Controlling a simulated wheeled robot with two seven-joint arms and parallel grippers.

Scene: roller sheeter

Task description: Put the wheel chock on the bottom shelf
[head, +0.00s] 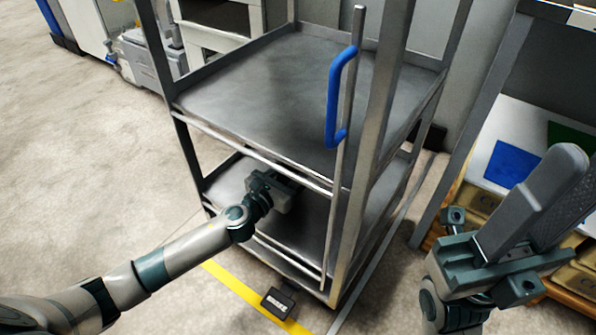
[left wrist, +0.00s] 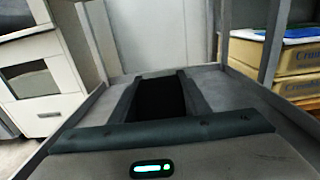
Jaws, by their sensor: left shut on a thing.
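The wheel chock (left wrist: 158,98) is a black block between the two dark fingers of my left gripper (left wrist: 160,82) in the left wrist view. In the head view, my left gripper (head: 299,185) reaches in over the bottom shelf (head: 226,187) of the grey metal rack, below the upper shelf (head: 270,95). The chock is mostly hidden there by the gripper and the upper shelf's edge. I cannot tell whether it touches the shelf. My right gripper (head: 565,175) is raised at the right, away from the rack; the gap between its fingers is unclear.
A rack post with a blue handle (head: 336,95) stands at the front right of the rack. A small black box (head: 278,303) lies on the floor by the yellow line. A stand with cardboard boxes and a blue sheet (head: 512,163) is at the right. Floor at left is clear.

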